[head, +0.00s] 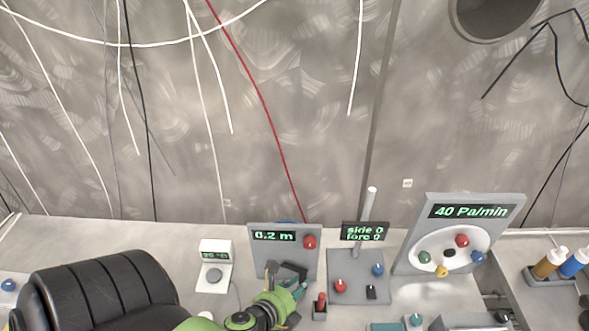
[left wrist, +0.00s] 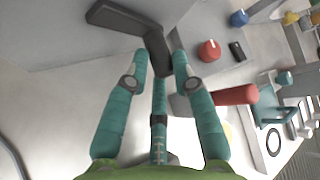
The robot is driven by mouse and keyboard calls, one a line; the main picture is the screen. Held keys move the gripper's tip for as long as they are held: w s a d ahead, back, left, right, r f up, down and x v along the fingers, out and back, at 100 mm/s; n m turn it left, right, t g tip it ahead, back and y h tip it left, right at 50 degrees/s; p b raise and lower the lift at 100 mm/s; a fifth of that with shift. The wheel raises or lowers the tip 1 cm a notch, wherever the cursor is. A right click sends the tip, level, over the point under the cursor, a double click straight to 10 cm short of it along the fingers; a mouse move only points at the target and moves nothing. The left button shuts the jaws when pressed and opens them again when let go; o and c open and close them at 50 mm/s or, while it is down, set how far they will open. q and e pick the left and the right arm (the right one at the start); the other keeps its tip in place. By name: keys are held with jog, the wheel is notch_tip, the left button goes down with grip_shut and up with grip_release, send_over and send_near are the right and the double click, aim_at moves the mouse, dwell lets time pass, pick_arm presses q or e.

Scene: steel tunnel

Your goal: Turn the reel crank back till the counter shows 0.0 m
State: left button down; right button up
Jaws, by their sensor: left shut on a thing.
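The reel's grey panel (head: 256,262) stands upright on the table in the head view. Its counter (head: 274,236) reads 0.2 m in green, with a red knob (head: 310,242) to the right. My left gripper (head: 291,284) is in front of this panel and partly hides the crank. In the left wrist view the dark crank arm (left wrist: 120,17) ends in a dark grip (left wrist: 158,52). My left gripper's teal fingers (left wrist: 160,72) are shut on that grip. The reel itself is mostly hidden. My right gripper is not in view.
Close to the right of my left gripper stands a red cylinder (head: 322,298) in a dark holder. Beyond it is a grey panel (head: 355,290) with a stick and knobs. A black padded object (head: 95,285) is at the left. Cables hang along the wall.

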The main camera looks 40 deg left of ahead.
pick_arm(q)
jog(key=n+t+h+b, duration=0.1)
jog(key=b, duration=0.3)
jog(key=r+n+t+b, duration=0.1)
jog(key=t+b, duration=0.1)
jog(key=b, duration=0.1)
jog(key=shift+w+d+n+h+b, duration=0.2)
jog(key=shift+n+h+b, duration=0.1)
jog(key=shift+h+b, duration=0.1)
jog(key=shift+r+n+t+b, duration=0.4)
jog(key=shift+t+b, duration=0.2)
jog(key=shift+b, duration=0.35)
jog(key=shift+r+b, duration=0.2)
jog(key=shift+b, duration=0.1)
jog(key=c, duration=1.1)
grip_release()
jog(key=s, duration=0.4)
jog(key=s+r, duration=0.1)
jog(key=s, duration=0.3)
jog(key=s+a, duration=0.1)
jog(key=s, duration=0.2)
jog(key=shift+s+r, duration=0.35)
jog(key=shift+s, duration=0.05)
